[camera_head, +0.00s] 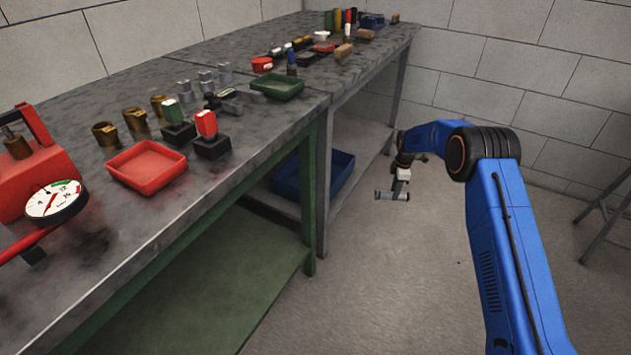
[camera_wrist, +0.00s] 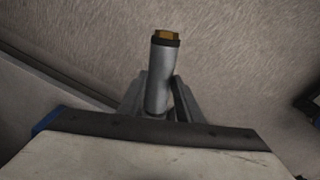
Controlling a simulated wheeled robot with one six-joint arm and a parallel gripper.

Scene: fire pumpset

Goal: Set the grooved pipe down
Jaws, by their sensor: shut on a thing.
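My gripper (camera_head: 401,178) hangs over open floor to the right of the benches in the head view. It is shut on the grooved pipe (camera_head: 388,196), a short grey cylinder held roughly level in the air. In the wrist view the pipe (camera_wrist: 160,78) stands out between the two grey fingers of my gripper (camera_wrist: 159,98). Its far end has a dark band and a brass-coloured hexagonal tip.
The near bench (camera_head: 75,257) carries a red tray (camera_head: 146,166), a red pump with a gauge (camera_head: 55,202), and several fittings. A green tray (camera_head: 278,87) lies near its far end. The far bench (camera_head: 372,58) is crowded at the back. A blue bin (camera_head: 335,172) sits below. Floor is clear.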

